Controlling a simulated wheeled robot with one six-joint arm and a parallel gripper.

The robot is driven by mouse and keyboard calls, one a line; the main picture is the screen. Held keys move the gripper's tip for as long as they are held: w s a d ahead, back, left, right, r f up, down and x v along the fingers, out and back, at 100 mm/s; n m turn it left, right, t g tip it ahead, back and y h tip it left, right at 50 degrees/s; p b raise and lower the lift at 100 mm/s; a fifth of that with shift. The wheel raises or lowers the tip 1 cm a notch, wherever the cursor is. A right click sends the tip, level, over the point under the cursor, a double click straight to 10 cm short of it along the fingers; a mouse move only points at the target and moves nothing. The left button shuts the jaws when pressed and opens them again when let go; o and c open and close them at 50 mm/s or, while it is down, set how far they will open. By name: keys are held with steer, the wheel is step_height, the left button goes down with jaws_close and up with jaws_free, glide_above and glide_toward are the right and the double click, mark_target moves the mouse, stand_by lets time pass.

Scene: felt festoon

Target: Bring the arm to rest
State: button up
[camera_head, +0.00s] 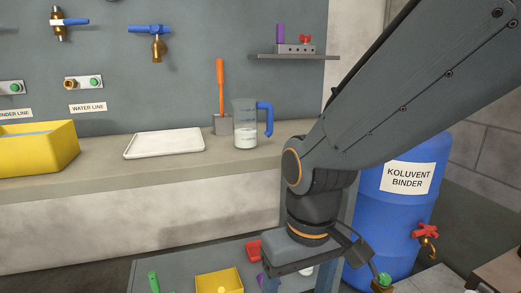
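My arm comes in from the upper right and bends down at an orange-ringed joint. My gripper (318,268) hangs at the lower middle, pointing down, above a low grey cart or shelf (190,262). Its fingertips are partly hidden or cut off by the lower edge, so I cannot tell whether it is open or holds anything. A small brass fitting with a green knob (383,279) shows just right of the gripper; whether they touch is unclear.
The bench (100,185) holds a yellow tub (38,160), a white tray (165,143), an orange-handled tool (221,90) and a blue-handled jug (245,135). A blue binder drum (395,225) with a red tap (425,231) stands close right of my wrist. A yellow box (219,283) sits on the cart.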

steer(key=s+d+r+m+p, duration=0.1)
steer(key=d+r+m+p, duration=0.3)
steer(key=d+r+p, duration=0.9)
steer(key=shift+r+h+p, duration=0.3)
steer(key=shift+r+p, duration=1.15)
steer(key=shift+p, duration=2.55)
